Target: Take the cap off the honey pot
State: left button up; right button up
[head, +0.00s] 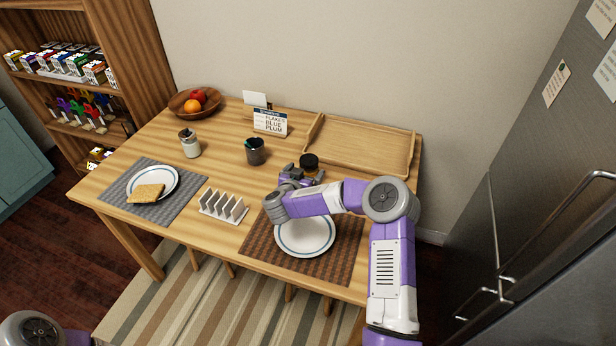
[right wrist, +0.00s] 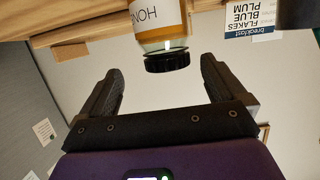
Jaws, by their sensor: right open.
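The honey pot (head: 312,173) stands on the table in front of the wooden tray, its lower part partly hidden behind my right gripper. Its black cap (head: 309,159) is on top. In the right wrist view the pot (right wrist: 159,22) appears upside down, with a white label reading "HON" and amber glass. The black cap (right wrist: 167,63) is on it there too. My right gripper (head: 292,173) is open, close beside the pot. In the right wrist view its two fingers (right wrist: 160,72) are spread, with the cap in line with the gap and no visible contact. My left gripper is out of view.
A wooden tray (head: 360,145) lies behind the pot. A dark cup (head: 255,152) and a breakfast sign (head: 270,123) stand to its left. A white plate (head: 305,236) lies below my right forearm, with a toast rack (head: 222,207) to its left. A jar (head: 190,146) stands farther left.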

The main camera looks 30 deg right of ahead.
aim_at(306, 167)
jog(key=x, duration=0.2)
jog(key=b+x, duration=0.1)
jog(key=x, duration=0.1)
jog(key=b+x, duration=0.1)
jog(key=x, duration=0.1)
jog(key=shift+w+a, duration=0.2)
jog(key=shift+w, duration=0.2)
jog(key=shift+w+d, duration=0.15)
jog(key=shift+d, duration=0.05)
jog(key=shift+r, duration=0.1)
jog(key=c, duration=1.5)
jog(key=shift+o, duration=0.2)
notch_tip(306, 167, up, 10)
jog(key=p, duration=0.3)
jog(key=shift+r+p, duration=0.1)
jog(key=shift+p, duration=0.2)
